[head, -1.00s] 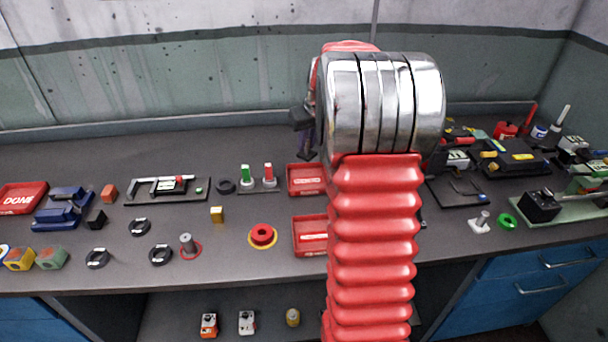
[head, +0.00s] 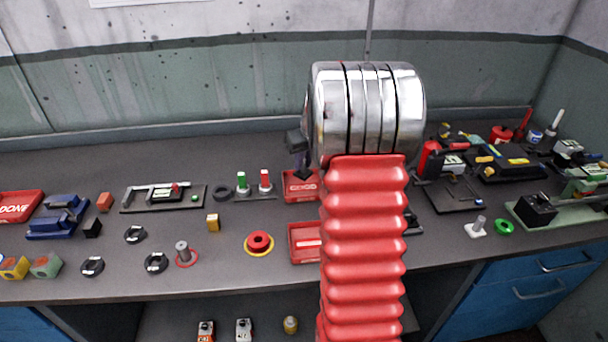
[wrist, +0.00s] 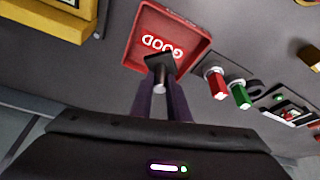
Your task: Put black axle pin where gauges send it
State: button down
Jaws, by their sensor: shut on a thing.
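My gripper (wrist: 165,105) is shut on the black axle pin (wrist: 158,60). In the wrist view the pin shows a dark square plate and a short grey metal end between the purple-black fingers. The fingers are over the red tray marked GOOD (wrist: 190,30). In the head view my gripper (head: 303,165) is at the upper red tray (head: 290,198), with the dark pin (head: 304,174) at its tips. I cannot tell whether the pin touches the tray floor. My red arm hides part of both red trays.
A second red tray (head: 293,250) lies nearer the front. Green (head: 241,183) and red (head: 265,180) posts stand left of the GOOD tray. A gauge board (head: 150,208) is farther left. A red DONE tray (head: 12,220) is at far left. Black rings lie in front.

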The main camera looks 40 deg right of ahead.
aim_at(305, 170)
jog(key=shift+f, duration=2.45)
jog(key=shift+f, duration=0.1)
jog(key=c, duration=1.7)
grip_release()
jog(key=v, duration=1.2)
jog(key=shift+s, duration=0.15)
jog(key=shift+a, duration=0.1)
